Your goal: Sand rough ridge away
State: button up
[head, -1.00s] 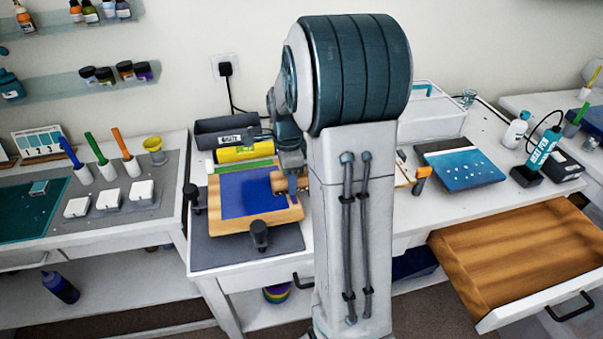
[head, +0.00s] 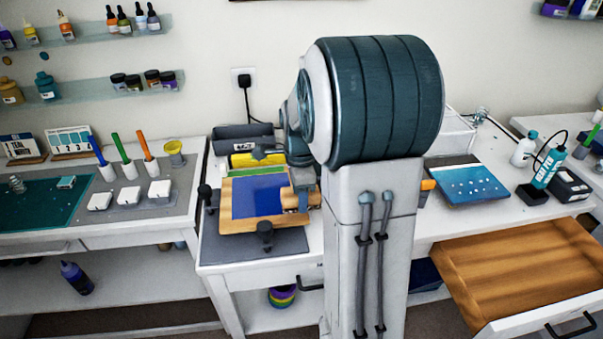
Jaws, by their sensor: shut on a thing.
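A wood-framed board with a dark blue face (head: 258,198) lies on a grey mat on the white bench, left of my arm. My gripper (head: 303,183) is over the board's right side, largely seen from behind and partly covered by my arm. It is shut on a brown sanding block (head: 289,199), which sits at the right edge of the blue face. I cannot tell whether the block touches the surface. No ridge can be made out at this size.
Dark clamps stand at the board's front (head: 265,235) and left (head: 205,195). A yellow roll (head: 257,160) and a grey bin (head: 243,137) are behind it. A wooden-bottomed drawer (head: 520,268) stands open at right. A teal panel (head: 467,183) lies right of my arm.

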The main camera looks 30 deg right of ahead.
jog(key=shift+d+r+p, duration=0.15)
jog(key=shift+r+p, duration=0.15)
jog(key=shift+r, duration=0.2)
jog(key=shift+d+r+p, duration=0.15)
jog(key=shift+r+p, duration=0.1)
jog(key=shift+r, duration=0.25)
jog(key=shift+r+p, duration=1.3)
jog(key=shift+r, duration=0.5)
jog(key=shift+f, duration=0.1)
